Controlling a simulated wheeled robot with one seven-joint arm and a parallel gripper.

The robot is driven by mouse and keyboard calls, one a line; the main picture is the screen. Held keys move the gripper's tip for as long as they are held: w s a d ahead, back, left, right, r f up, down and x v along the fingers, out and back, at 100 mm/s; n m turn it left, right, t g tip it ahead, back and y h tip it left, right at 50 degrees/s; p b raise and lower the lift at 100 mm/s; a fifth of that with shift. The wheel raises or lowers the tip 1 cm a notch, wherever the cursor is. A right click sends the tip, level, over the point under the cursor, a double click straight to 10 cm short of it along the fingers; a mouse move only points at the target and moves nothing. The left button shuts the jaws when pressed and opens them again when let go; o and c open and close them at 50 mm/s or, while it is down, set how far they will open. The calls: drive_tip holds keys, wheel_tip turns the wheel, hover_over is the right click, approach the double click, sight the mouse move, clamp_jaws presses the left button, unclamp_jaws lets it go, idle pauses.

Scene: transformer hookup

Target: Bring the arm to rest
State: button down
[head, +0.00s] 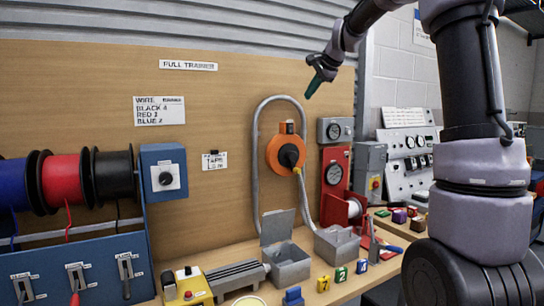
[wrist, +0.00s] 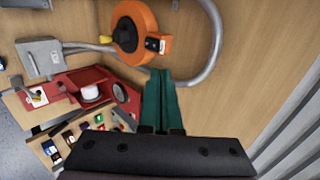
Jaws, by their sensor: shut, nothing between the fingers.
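My arm comes in from the right of the head view, with its upper links raised and bent at the top. My gripper (head: 312,88) hangs in the air in front of the wooden backboard, above and right of the orange reel. Its green fingers (wrist: 159,84) are shut together with nothing between them in the wrist view. The fingers touch nothing that I can see. Part of the arm runs out of the top of the head view.
The orange reel (head: 273,156) and a bent grey conduit (head: 256,165) are on the backboard. Below stand a red gauge unit (head: 334,185), open grey boxes (head: 288,264), numbered blocks (head: 341,274) and a yellow control box (head: 186,290). Wire spools (head: 66,180) are at left. Air around the gripper looks clear.

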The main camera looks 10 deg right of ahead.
drive_tip(key=s+f+n, duration=0.3)
drive_tip(key=s+f, duration=0.1)
drive_tip(key=s, duration=0.9)
drive_tip(key=s+d+f+n+g+h, duration=0.1)
drive_tip(key=s+f+n, duration=0.2)
drive_tip(key=s, duration=1)
drive_tip(key=s+f+n, duration=0.3)
drive_tip(key=s+f, duration=0.3)
drive_tip(key=s, duration=0.6)
drive_tip(key=shift+s+d+f+g+h, duration=0.3)
drive_tip(key=shift+s+d+g+h, duration=0.1)
